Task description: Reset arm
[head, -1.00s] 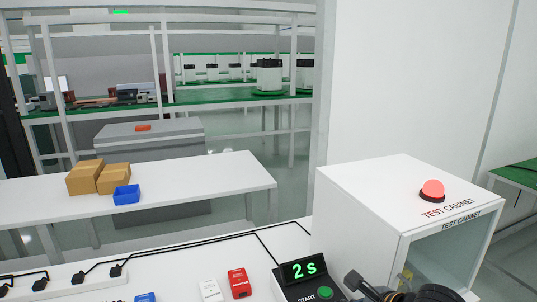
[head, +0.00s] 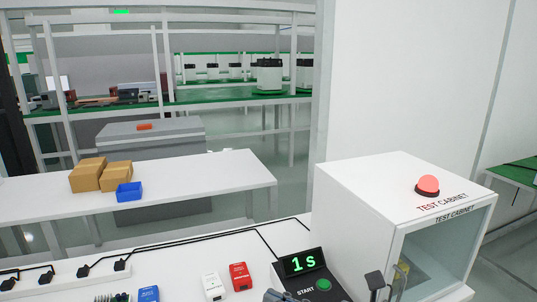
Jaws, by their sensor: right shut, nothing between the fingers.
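My right gripper (head: 278,297) shows only as a small grey tip at the bottom edge, in front of the timer box (head: 288,272). It is shut and empty, and most of it is cut off by the frame. The timer box has a green START button and a display reading 1 s. The white test cabinet (head: 360,205) stands to the right, with a red dome light (head: 428,185) on top and a clear front. My left gripper is not in view.
Red (head: 239,276), white (head: 213,287) and blue (head: 148,294) small boxes lie on the white bench left of the timer. Black cables (head: 190,247) run along its back. A dark upright piece (head: 375,281) stands before the cabinet. Cardboard boxes (head: 87,175) and a blue bin (head: 129,192) sit on the table behind.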

